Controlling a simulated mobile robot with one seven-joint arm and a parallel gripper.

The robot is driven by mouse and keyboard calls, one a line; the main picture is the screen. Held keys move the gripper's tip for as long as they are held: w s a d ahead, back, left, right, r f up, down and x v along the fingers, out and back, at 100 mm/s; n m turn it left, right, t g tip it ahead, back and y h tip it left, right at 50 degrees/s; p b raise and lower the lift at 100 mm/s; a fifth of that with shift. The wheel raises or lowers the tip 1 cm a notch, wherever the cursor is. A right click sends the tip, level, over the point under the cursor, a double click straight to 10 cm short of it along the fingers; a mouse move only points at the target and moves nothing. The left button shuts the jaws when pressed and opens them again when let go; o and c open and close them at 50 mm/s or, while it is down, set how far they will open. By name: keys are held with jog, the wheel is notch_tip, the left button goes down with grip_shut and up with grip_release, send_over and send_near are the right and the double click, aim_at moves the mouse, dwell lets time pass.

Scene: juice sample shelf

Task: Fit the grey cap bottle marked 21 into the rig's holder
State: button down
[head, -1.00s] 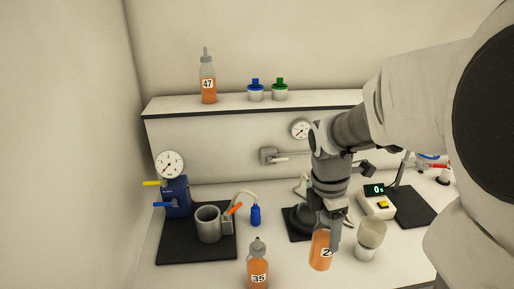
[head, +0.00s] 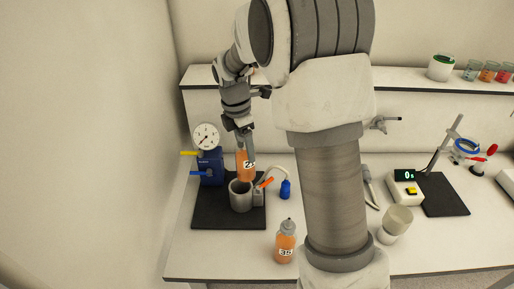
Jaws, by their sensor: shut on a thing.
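My gripper (head: 243,142) is shut on the orange bottle (head: 242,170), whose label begins with a 2; its second digit is hard to read. The cap is hidden by the fingers. The bottle hangs roughly upright over the rig's grey cup-shaped holder (head: 241,200), and its lower end overlaps the holder's rim in the picture. I cannot tell whether the base is inside the rim or just above it. The holder stands on a black mat (head: 205,214) and has an orange lever (head: 267,182) at its right.
A blue gauge unit (head: 210,163) with yellow and blue levers stands close behind left. A blue plug (head: 285,190) is right of the holder. An orange bottle marked 35 (head: 285,241) stands in front. A timer (head: 404,189) and a pale cup (head: 396,221) are farther right.

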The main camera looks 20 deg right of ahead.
aim_at(240, 180)
jog(key=shift+w+a, duration=0.6)
jog(key=shift+a, duration=0.1)
jog(key=shift+w+a+f, duration=0.1)
notch_tip(240, 180, down, 4)
jog(key=b, duration=0.3)
jog(key=shift+f+b, duration=0.2)
jog(key=shift+b, duration=0.1)
jog(key=shift+r, duration=0.1)
jog(key=shift+p, duration=0.3)
jog(key=shift+f+b, duration=2.8)
jog(key=shift+f, duration=2.05)
grip_release()
